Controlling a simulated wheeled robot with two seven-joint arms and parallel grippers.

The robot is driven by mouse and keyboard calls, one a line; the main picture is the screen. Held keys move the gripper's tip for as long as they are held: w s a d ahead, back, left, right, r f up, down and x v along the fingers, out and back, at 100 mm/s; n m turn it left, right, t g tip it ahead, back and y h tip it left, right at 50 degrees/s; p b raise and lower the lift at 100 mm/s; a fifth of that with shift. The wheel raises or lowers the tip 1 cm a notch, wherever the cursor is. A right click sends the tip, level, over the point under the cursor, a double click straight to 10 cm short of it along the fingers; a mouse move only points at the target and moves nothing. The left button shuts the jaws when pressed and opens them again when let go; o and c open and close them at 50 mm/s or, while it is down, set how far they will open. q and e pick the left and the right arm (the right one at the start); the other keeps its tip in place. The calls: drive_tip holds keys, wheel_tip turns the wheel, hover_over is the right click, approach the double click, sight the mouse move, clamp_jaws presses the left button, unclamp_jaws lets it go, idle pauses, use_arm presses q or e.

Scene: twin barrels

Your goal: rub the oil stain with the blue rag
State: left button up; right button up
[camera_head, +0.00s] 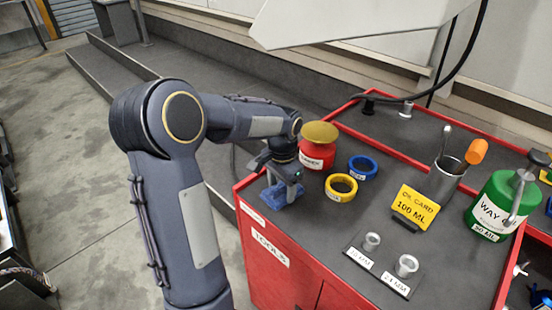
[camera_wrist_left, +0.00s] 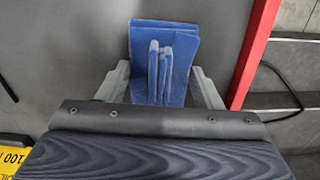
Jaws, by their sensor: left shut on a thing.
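The blue rag (camera_head: 272,195) is on or just above the dark top of the red tool cabinet, near its left edge. My left gripper (camera_head: 280,182) is shut on it from above. In the left wrist view the folded blue rag (camera_wrist_left: 163,60) stands pinched between the two fingers of my left gripper (camera_wrist_left: 163,88). Whether the rag presses on the surface I cannot tell. I see no oil stain; it may be hidden under the rag or gripper. My right gripper is not in view.
The red tool cabinet (camera_head: 258,222) has a raised red rim. A red can (camera_head: 317,153), blue tape roll (camera_head: 363,168), and yellow tape roll (camera_head: 341,187) stand close right of the gripper. Further right are a yellow oil card (camera_head: 415,207), sockets (camera_head: 406,264), a metal cup (camera_head: 443,178) and a green can (camera_head: 490,207).

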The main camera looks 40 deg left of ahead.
use_arm(q)
drive_tip(key=r, duration=0.1)
drive_tip(key=r+p, duration=0.1)
drive_tip(key=r, duration=0.1)
drive_tip(key=shift+d+r, duration=0.3)
drive_tip(key=shift+d, duration=0.1)
drive_tip(key=shift+a+r+p, duration=0.15)
drive_tip(key=shift+r+p, duration=0.55)
drive_tip(key=shift+p, duration=0.1)
drive_tip(key=shift+r+p, duration=1.3)
drive_tip(key=shift+r, duration=0.25)
